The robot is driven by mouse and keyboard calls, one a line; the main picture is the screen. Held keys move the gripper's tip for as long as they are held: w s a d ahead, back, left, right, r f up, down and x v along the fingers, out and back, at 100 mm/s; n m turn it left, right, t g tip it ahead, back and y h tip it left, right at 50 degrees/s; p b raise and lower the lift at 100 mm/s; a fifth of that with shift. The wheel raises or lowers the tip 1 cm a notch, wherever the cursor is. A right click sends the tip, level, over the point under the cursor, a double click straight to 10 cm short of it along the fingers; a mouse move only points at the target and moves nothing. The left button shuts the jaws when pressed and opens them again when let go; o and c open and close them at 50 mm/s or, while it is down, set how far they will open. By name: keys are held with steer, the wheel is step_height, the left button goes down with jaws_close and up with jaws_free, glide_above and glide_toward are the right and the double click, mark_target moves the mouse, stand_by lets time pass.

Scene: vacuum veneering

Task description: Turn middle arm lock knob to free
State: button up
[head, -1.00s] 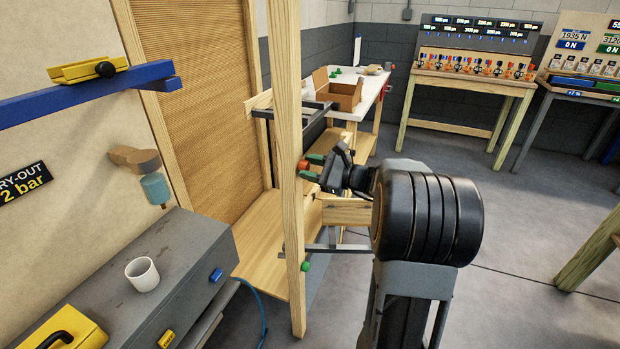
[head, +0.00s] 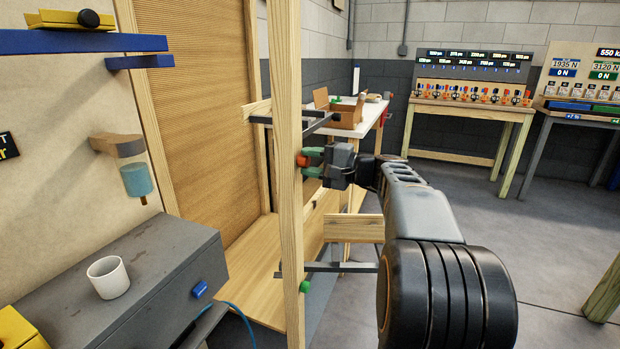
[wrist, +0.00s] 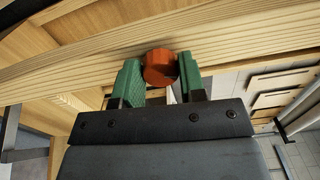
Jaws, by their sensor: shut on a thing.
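The orange-red lock knob (head: 302,160) sits on the upright wooden post (head: 288,220), partly hidden by my gripper in the head view. The knob also shows in the wrist view (wrist: 159,68), between two green finger pads. My gripper (head: 313,161) reaches it from the right, and its fingers are shut on the knob. A green knob (head: 305,286) sits lower on the same post, beside a grey metal arm (head: 340,267). Another grey metal arm (head: 320,122) is above the orange-red knob. I cannot read any lock marking on it.
A grey cabinet (head: 150,262) with a white mug (head: 108,277) stands at the left. A white table (head: 362,122) with an open cardboard box (head: 346,116) is behind the post. Workbenches (head: 470,112) line the back wall. Open floor lies to the right.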

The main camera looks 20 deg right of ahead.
steer(key=shift+f+n+b, duration=0.15)
steer(key=shift+n+b, duration=1.45)
steer(key=shift+b, duration=0.05)
steer(key=o, duration=0.9)
steer(key=p+v, duration=0.2)
steer(key=v, duration=1.2)
steer(key=shift+a, duration=0.1)
